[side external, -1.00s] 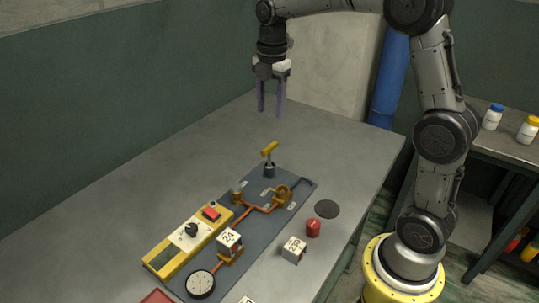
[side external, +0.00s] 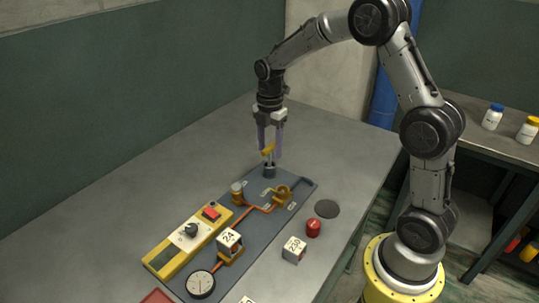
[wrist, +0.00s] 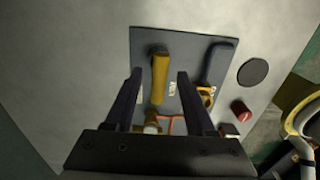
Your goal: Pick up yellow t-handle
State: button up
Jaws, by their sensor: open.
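The yellow t-handle (side external: 267,150) stands upright on a dark round base (side external: 269,171) at the far end of the grey panel. My gripper (side external: 269,153) is open and pointing down, with its fingers around the level of the handle's yellow bar. In the wrist view, the yellow handle (wrist: 159,76) shows between and beyond the two open fingers of my gripper (wrist: 156,76). The fingers lie to its left and right, with a gap visible on both sides. Whether either finger touches it in depth cannot be told.
A red cylinder (side external: 313,228), another cube (side external: 294,249) and a dark disc (side external: 327,208) lie to the right. The table behind is clear.

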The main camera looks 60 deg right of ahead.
aim_at(270, 160)
jog(key=shift+f, duration=1.4)
grip_shut()
